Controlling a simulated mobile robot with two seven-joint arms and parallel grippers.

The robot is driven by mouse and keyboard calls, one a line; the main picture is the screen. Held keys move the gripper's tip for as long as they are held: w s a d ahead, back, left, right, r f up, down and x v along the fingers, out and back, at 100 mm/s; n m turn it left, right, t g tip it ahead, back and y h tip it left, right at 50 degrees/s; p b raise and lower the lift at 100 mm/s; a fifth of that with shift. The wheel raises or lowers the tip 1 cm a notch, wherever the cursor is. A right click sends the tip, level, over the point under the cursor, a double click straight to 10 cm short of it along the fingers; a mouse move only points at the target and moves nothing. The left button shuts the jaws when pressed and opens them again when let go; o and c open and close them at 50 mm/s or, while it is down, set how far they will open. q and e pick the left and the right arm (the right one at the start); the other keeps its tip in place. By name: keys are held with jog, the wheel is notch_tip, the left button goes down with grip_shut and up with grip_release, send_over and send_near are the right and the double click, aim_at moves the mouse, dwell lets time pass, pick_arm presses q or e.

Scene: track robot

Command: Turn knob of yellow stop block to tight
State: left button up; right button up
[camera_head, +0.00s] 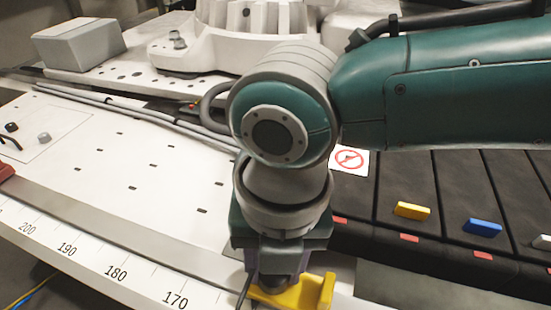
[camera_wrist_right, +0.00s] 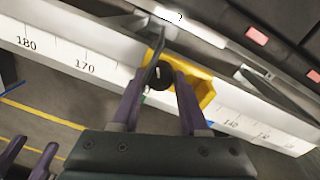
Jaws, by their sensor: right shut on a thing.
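The yellow stop block (camera_head: 312,292) sits on the numbered rail, just right of the 170 mark. It also shows in the right wrist view (camera_wrist_right: 203,90). Its dark round knob (camera_wrist_right: 158,77) faces the right wrist camera. My right gripper (camera_wrist_right: 160,80) is shut on the knob, with one purple finger on each side. In the head view my right wrist hides the knob and most of the fingers. Two purple fingers of my left gripper (camera_wrist_right: 28,158) show at the lower left of the wrist view, apart and with nothing visible between them.
The white numbered rail (camera_head: 100,262) runs along the table's front edge. Right of my arm, black lanes hold a yellow piece (camera_head: 412,210), a blue piece (camera_head: 482,227) and a white piece (camera_head: 542,241). A grey box (camera_head: 80,45) stands at the back left. The white tabletop (camera_head: 110,180) is mostly clear.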

grip_shut()
jog(key=m+p, duration=0.2)
jog(key=shift+s+r+m, duration=0.1)
jog(key=shift+r+m, duration=0.05)
jog(key=shift+m, duration=0.25)
jog(key=m+p, duration=0.2)
jog(key=m, duration=0.1)
jog(key=shift+m, duration=0.3)
jog(key=m+p, duration=0.2)
jog(key=m, duration=0.1)
jog(key=shift+a+m, duration=0.1)
jog(key=shift+m, duration=0.2)
jog(key=m+p, duration=0.1)
jog(key=m, duration=0.3)
jog(key=shift+m+t, duration=0.3)
jog(key=m+p, duration=0.1)
jog(key=m, duration=0.3)
jog(key=shift+m+h, duration=0.3)
jog(key=shift+m+p, duration=0.35)
jog(key=shift+m, duration=1.95)
